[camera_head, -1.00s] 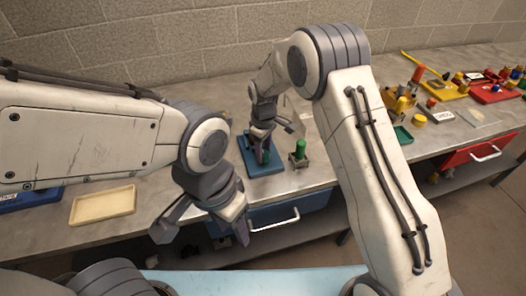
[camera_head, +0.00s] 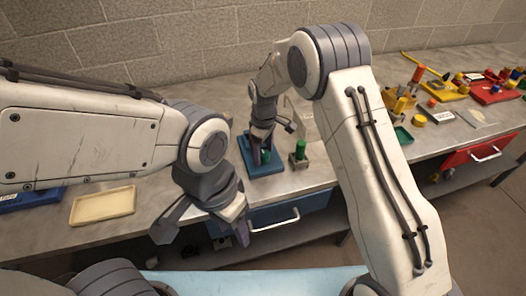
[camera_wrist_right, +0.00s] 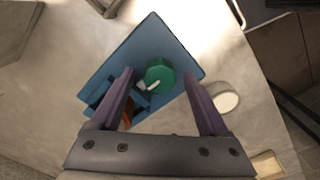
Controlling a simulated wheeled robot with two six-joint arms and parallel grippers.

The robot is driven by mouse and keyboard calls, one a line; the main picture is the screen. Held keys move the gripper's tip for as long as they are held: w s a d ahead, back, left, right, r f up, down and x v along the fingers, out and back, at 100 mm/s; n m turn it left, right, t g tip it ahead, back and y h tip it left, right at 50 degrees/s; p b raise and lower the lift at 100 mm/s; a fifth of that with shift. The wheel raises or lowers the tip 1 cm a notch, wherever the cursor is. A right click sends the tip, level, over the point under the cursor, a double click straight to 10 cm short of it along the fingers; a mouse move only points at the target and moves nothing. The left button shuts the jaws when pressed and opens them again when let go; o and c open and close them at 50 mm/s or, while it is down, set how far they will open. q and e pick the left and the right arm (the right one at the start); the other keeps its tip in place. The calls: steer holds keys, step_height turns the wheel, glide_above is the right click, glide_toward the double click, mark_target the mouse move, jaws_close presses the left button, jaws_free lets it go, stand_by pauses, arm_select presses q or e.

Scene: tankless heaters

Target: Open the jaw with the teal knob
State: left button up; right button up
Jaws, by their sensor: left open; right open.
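The teal knob (camera_wrist_right: 160,77) is round with a pale pointer mark. It sits on a blue fixture plate (camera_wrist_right: 153,38), which also lies on the bench in the head view (camera_head: 265,169). My right gripper (camera_wrist_right: 159,73) is open above the plate, with one finger on each side of the knob; I cannot tell whether they touch it. An orange part (camera_wrist_right: 127,119) shows beside the left finger, mostly hidden, so the jaw's state cannot be told. My left gripper (camera_head: 204,228) is open and empty in front of the bench edge.
A green-topped metal piece (camera_head: 300,153) stands right of the blue plate. A cream tray (camera_head: 103,206) lies at the left. A blue drawer (camera_head: 285,212) is below the bench edge. Yellow and red fixtures (camera_head: 493,91) crowd the right side.

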mark_target(264, 153)
step_height(264, 153, up, 10)
steer(key=b, duration=0.2)
steer(key=shift+r, duration=0.25)
